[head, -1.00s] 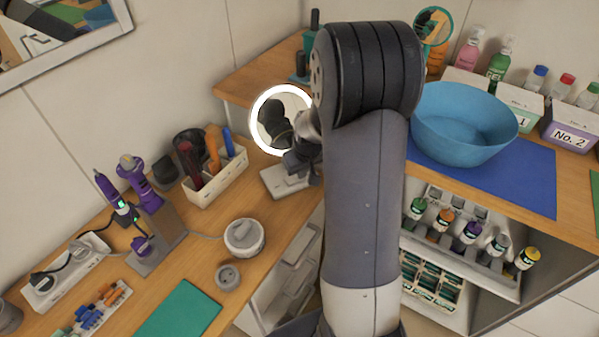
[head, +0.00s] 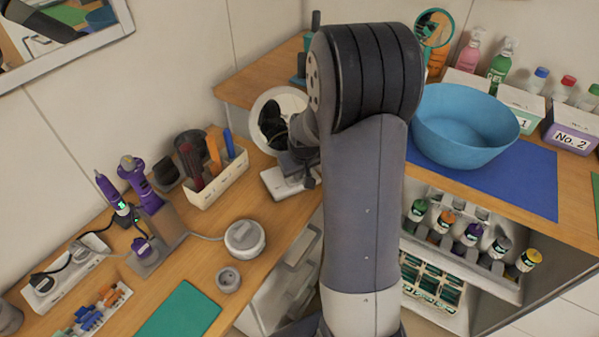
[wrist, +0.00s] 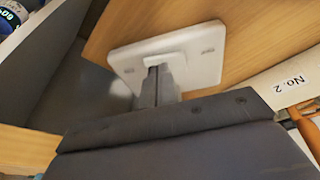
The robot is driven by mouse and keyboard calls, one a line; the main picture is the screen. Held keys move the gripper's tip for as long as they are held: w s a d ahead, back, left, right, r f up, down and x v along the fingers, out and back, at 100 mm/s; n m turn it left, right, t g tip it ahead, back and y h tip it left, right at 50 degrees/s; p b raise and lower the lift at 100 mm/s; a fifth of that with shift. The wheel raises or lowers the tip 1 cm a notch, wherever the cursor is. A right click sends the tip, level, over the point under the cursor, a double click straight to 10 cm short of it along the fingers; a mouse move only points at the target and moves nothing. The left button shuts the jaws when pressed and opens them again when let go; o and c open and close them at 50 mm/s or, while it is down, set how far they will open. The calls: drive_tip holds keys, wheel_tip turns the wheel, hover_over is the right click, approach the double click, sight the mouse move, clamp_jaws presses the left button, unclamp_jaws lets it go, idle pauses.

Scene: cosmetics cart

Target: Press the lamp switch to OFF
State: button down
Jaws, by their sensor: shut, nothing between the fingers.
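The round mirror lamp (head: 256,117) stands on the left table near the corner, and its ring is unlit. Its white base (head: 277,186) sits on the wood under my gripper (head: 301,170), partly hidden by my arm. In the wrist view the base is a pale rounded plate (wrist: 202,67) with a small mark at each side. My gripper (wrist: 158,72) is shut and empty, its fingertips at the middle of the base, at or very near its surface.
A white holder (head: 221,181) with tools stands left of the lamp. A round white device (head: 244,238) and a small grey cup (head: 228,279) are nearer. A blue bowl (head: 462,125) is to the right on a blue mat (head: 530,185).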

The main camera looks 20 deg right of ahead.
drive_tip(key=shift+r+p, duration=0.4)
drive_tip(key=shift+r, duration=0.1)
drive_tip(key=r, duration=0.1)
drive_tip(key=r+p, duration=0.2)
drive_tip(key=r, duration=0.1)
drive_tip(key=shift+d, duration=0.35)
wheel_tip(320, 180, up, 8)
drive_tip(key=s+d, duration=0.2)
drive_tip(key=shift+s+r, duration=0.15)
drive_tip(key=shift+s, duration=0.2)
hover_over(301, 181)
wheel_tip(301, 181, down, 10)
drive_tip(key=shift+b, duration=0.4)
drive_tip(key=v, duration=0.4)
drive_tip(key=shift+w+a+r, duration=0.1)
drive_tip(key=shift+w+a, duration=0.1)
drive_tip(key=shift+a, duration=0.2)
